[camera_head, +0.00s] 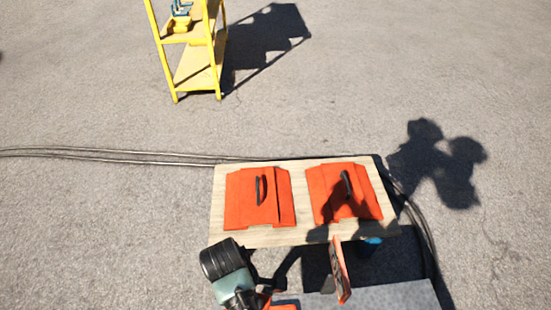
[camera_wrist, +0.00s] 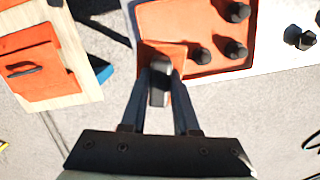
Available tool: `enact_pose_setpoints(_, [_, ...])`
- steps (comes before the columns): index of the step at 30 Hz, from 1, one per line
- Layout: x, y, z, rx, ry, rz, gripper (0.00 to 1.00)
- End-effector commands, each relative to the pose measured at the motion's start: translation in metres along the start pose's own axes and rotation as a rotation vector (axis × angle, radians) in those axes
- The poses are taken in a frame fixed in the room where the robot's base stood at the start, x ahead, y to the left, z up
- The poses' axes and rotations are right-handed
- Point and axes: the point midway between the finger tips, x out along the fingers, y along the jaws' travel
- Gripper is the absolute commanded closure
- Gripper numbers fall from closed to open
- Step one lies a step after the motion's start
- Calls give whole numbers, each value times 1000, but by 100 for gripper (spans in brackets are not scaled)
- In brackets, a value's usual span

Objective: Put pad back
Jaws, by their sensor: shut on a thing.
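In the wrist view my gripper (camera_wrist: 160,92) is shut on the black handle of an orange pad (camera_wrist: 178,52). Behind the held pad is a larger orange panel (camera_wrist: 185,20) with several black knobs. I cannot tell whether pad and panel touch. In the head view a narrow, tilted orange piece (camera_head: 338,262) shows above the grey surface at the bottom, and I cannot tell whether it is the held pad. Two more orange pads with black handles, a left one (camera_head: 245,205) and a right one (camera_head: 325,200), lie on a wooden board (camera_head: 300,236).
The grey surface (camera_head: 400,298) is at the bottom. A blue object (camera_head: 370,246) sits below the board's front edge. Dark cables (camera_head: 120,156) run behind and right of the board. A yellow shelf rack (camera_head: 198,62) stands at the back. Open asphalt lies between.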

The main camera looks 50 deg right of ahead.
Motion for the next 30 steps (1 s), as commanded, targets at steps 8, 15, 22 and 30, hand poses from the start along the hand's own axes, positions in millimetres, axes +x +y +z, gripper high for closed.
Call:
enact_pose_setpoints(8, [70, 0, 45, -184, 0, 20, 100])
enact_pose_setpoints(15, [93, -6, 55, -268, 1, 34, 100])
enact_pose_setpoints(22, [133, -8, 52, -279, -1, 32, 100])
enact_pose_setpoints(30, [159, -7, 48, -277, 0, 34, 100])
